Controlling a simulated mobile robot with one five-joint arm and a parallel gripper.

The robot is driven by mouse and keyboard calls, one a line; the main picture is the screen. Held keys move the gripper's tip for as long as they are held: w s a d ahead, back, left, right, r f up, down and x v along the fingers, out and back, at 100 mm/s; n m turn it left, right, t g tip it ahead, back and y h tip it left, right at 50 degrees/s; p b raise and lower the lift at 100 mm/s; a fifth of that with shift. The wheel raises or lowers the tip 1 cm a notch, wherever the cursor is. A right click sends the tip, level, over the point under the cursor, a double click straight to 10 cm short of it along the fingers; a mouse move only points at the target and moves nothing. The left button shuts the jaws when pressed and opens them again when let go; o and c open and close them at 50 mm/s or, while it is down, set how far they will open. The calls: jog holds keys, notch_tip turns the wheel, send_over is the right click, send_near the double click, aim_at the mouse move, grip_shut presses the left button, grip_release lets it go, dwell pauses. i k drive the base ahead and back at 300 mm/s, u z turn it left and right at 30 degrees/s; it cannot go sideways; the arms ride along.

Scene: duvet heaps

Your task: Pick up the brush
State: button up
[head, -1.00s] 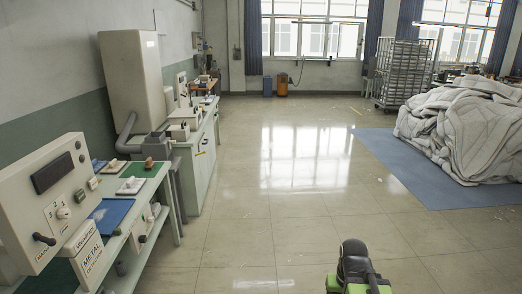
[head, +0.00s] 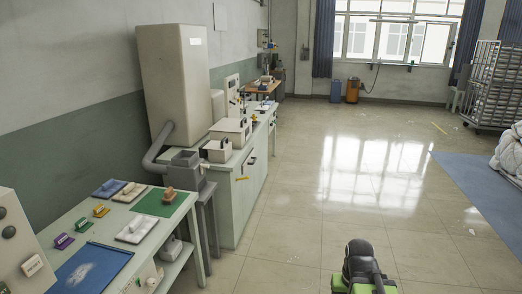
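No object shows clearly as a brush at this size. A small brown block-like item (head: 169,194) lies on a green mat (head: 150,206) on the near left bench; I cannot tell whether it is the brush. A pale item with a darker strip lies on a white plate (head: 136,229) nearer the front. Another pale tray (head: 129,192) with a small item on it lies behind. My arm's black and green part shows at the bottom, right of centre. My gripper's fingers are not visible, and nothing held is in view.
The bench also holds a blue mat (head: 92,269) and small purple and yellow pieces. A grey bin-like unit (head: 184,171) stands at its far end, before a counter (head: 240,185) with white boxes. The tiled floor (head: 320,215) is open. A pale duvet heap (head: 509,155) lies right.

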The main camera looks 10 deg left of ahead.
aim_at(171, 197)
jog(key=u, duration=0.65)
jog(key=i, duration=1.55)
jog(key=u, duration=1.75)
jog(key=i, duration=1.15)
jog(key=u, duration=0.5)
